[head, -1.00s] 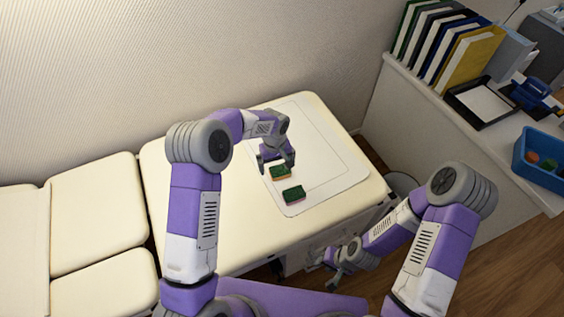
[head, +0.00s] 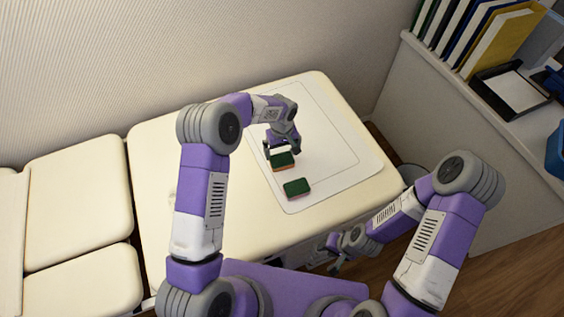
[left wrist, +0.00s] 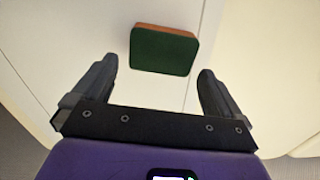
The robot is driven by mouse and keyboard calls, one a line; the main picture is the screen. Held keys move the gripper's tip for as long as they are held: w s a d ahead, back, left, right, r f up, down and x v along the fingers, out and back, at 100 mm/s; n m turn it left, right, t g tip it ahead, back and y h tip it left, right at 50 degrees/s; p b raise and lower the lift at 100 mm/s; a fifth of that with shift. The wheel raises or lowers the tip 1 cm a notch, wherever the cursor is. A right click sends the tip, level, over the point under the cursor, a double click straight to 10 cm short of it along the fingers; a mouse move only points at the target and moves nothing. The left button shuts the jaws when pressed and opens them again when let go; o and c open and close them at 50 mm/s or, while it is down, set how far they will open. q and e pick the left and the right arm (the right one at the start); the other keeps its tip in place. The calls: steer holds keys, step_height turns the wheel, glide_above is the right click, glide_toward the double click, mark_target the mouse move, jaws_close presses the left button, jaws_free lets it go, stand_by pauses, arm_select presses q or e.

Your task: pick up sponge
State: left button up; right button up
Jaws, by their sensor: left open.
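Two green sponges with orange undersides lie on a white mat (head: 335,163) on the cream padded table. The farther sponge (head: 283,163) is just in front of my left gripper (head: 281,151) in the head view. The nearer sponge (head: 297,188) lies apart from it, toward me. In the left wrist view, one sponge (left wrist: 163,50) lies flat just beyond the fingertips of my left gripper (left wrist: 156,78), roughly centred between them. The fingers are open with nothing between them. My right gripper (head: 337,258) hangs low beyond the table's front edge, too small to read.
The cream padded table (head: 185,240) has free room left of the mat. A shelf with several binders (head: 475,30) and a black tray (head: 508,92) stands at the right. A textured wall (head: 80,70) is behind the table.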

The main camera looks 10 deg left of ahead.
mark_target(282, 159)
arm_select(q)
steer(key=f, duration=0.3)
steer(key=f+b, duration=0.1)
steer(key=shift+s+f, duration=0.25)
steer(key=shift+s, duration=0.1)
steer(key=shift+f, duration=0.35)
steer(key=c, duration=0.6)
steer(key=shift+c, duration=0.2)
steer(key=shift+r, duration=0.1)
step_height(282, 159, up, 10)
steer(key=shift+p, duration=1)
